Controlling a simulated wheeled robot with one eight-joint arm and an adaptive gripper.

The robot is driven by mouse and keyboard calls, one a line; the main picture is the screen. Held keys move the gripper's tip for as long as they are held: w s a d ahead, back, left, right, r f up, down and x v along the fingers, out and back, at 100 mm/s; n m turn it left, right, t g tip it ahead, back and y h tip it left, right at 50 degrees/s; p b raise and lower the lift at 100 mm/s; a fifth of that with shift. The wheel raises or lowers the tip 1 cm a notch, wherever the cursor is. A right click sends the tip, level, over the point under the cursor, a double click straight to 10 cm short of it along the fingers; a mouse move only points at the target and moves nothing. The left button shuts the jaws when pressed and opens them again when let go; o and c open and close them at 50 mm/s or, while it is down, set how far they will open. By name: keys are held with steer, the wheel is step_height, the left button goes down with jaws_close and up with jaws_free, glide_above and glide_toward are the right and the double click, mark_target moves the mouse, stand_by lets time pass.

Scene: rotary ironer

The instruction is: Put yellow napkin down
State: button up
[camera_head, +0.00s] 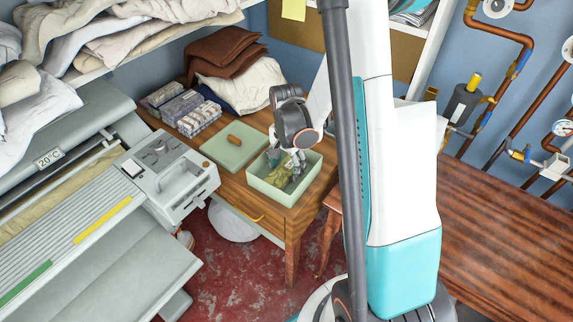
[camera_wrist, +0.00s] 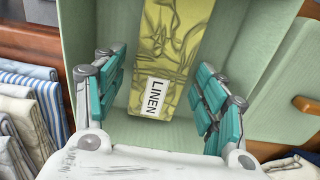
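The yellow napkin (camera_wrist: 172,50), patterned in olive and marked with a white LINEN label, lies in the pale green open box (camera_head: 258,188). In the head view the napkin (camera_head: 279,181) is partly hidden by my gripper and the box wall. My gripper (camera_head: 291,163) points down into the box. In the wrist view my gripper (camera_wrist: 160,75) has its teal-padded fingers apart, one on each side of the napkin's labelled end. Gaps show between the pads and the napkin. The box wall (camera_wrist: 88,30) also shows there.
A green lid with a wooden handle (camera_head: 234,138) lies left of the box on the wooden table (camera_head: 300,208). Striped folded cloths (camera_head: 185,112) and brown and cream cloths (camera_head: 228,58) lie behind. The ironer (camera_head: 165,170) stands left of the table.

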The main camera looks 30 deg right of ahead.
mark_target(286, 168)
steer(key=shift+r, duration=0.1)
step_height(286, 168, up, 12)
steer(key=p, duration=0.4)
stand_by(0.3)
